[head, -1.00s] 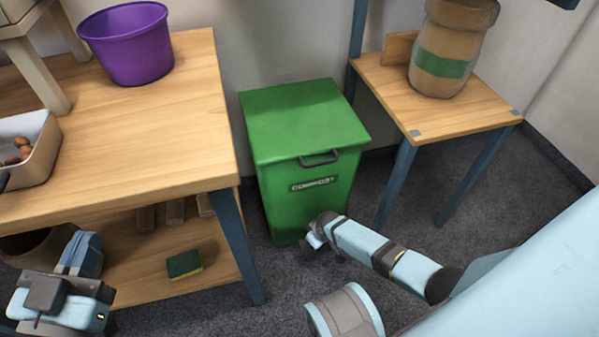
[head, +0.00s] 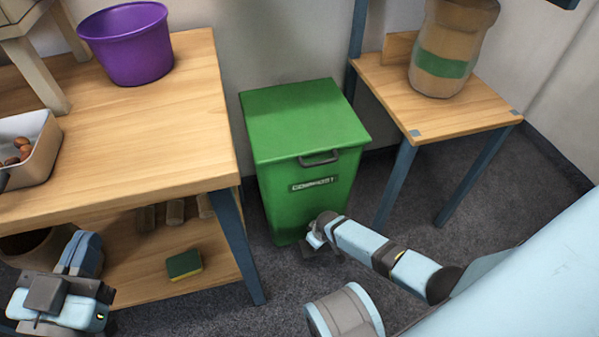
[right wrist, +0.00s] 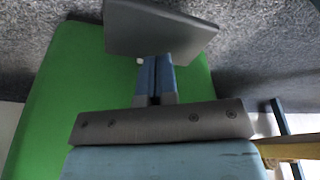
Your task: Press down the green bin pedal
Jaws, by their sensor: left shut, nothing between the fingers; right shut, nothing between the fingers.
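The green compost bin (head: 305,160) stands on the floor between two tables, its lid closed. Its dark grey pedal (right wrist: 160,28) shows in the right wrist view as a flat plate beside the green bin wall (right wrist: 65,95). My right gripper (right wrist: 156,62) is shut and empty, its blue fingertips at the near edge of the pedal. I cannot tell whether they touch it. In the head view the right gripper (head: 314,238) is low at the bin's front and covers most of the pedal. My left gripper (head: 60,302) is shut and empty at the lower left.
A wooden table (head: 150,120) at left carries a purple bucket (head: 130,50) and a tray of chestnuts (head: 38,150). A sponge (head: 184,264) lies on its lower shelf. A small table (head: 450,115) with a jar (head: 445,60) stands right of the bin. Carpet is open in front.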

